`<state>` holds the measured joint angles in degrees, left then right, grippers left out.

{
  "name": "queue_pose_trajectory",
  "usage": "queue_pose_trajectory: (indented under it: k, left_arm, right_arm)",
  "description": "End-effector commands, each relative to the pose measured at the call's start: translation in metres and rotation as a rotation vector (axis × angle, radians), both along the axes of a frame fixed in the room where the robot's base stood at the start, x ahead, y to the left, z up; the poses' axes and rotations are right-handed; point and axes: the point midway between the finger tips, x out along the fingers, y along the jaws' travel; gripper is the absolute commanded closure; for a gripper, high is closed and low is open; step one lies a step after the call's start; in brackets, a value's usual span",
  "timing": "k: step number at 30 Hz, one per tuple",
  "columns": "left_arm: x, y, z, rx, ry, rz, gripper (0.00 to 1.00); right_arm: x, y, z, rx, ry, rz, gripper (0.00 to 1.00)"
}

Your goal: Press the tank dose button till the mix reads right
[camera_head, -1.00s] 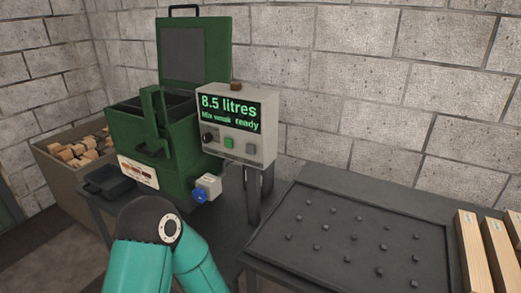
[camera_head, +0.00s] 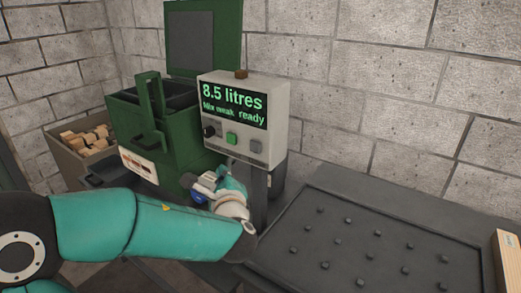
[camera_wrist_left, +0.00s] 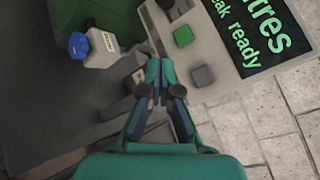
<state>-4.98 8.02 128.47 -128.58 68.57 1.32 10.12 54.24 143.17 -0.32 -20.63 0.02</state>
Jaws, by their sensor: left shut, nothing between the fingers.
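The grey control box (camera_head: 240,118) stands beside the green tank (camera_head: 150,130). Its lit display (camera_head: 233,104) reads "8.5 litres" and "Mix weak ready". Below the display are a black knob (camera_head: 209,131), a green button (camera_head: 231,139) and a grey button (camera_head: 255,147). In the wrist view the green button (camera_wrist_left: 183,36) and grey button (camera_wrist_left: 203,76) show ahead of the fingers. My left gripper (camera_wrist_left: 160,68) is shut and empty, just below the panel and apart from both buttons. In the head view it (camera_head: 227,172) is partly hidden by its wrist. My right gripper is out of view.
A white fitting with a blue knob (camera_wrist_left: 78,43) is close beside the left gripper. A dark studded table (camera_head: 350,250) lies to the right, with a wooden piece (camera_head: 507,262) at its edge. A bin of wood blocks (camera_head: 60,155) stands at the left. A block wall is behind.

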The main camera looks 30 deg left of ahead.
Motion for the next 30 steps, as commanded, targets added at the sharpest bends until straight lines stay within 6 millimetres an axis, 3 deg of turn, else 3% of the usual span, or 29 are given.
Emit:
queue_pose_trajectory:
  k: [3,17,30]
  left_arm:
    - [0.003,-0.003,0.010,0.023,-0.026,-0.010,1.00]
    - [0.013,-0.010,0.010,0.022,-0.023,-0.024,1.00]
    - [0.064,-0.013,0.012,0.021,-0.020,-0.023,1.00]
  right_arm:
    - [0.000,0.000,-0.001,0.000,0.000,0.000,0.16]
    - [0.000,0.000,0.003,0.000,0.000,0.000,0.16]
    - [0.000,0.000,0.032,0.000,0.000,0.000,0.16]
